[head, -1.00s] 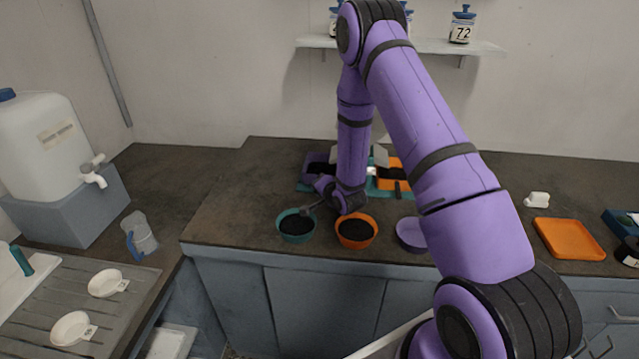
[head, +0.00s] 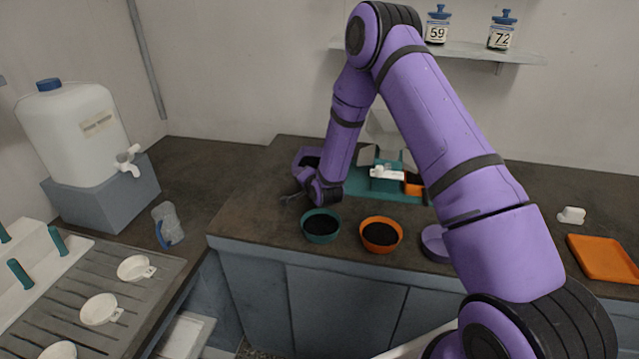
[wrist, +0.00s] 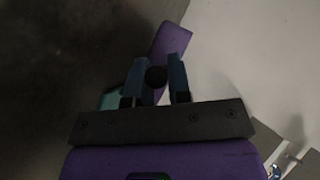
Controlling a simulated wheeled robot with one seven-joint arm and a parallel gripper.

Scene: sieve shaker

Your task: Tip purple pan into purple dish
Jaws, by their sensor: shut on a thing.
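The purple pan (head: 297,157), with dark material inside, is left of my forearm in the head view and partly hidden by it. Its purple wall (wrist: 172,38) shows past my fingers in the wrist view. My gripper (wrist: 155,75) is shut on the pan, with a dark round part between its fingers. In the head view my gripper is low at the counter's left side, and its fingers are hard to make out. The purple dish (head: 434,243) stands near the counter's front edge, right of the orange dish, partly hidden by my arm. Its visible inside looks empty.
A teal dish (head: 321,237) and an orange dish (head: 381,247), both holding dark material, stand between the pan and the purple dish. The shaker's teal base (head: 385,197) and an orange pan (head: 413,188) are behind. A jug (head: 167,225) and water tank (head: 75,130) are left.

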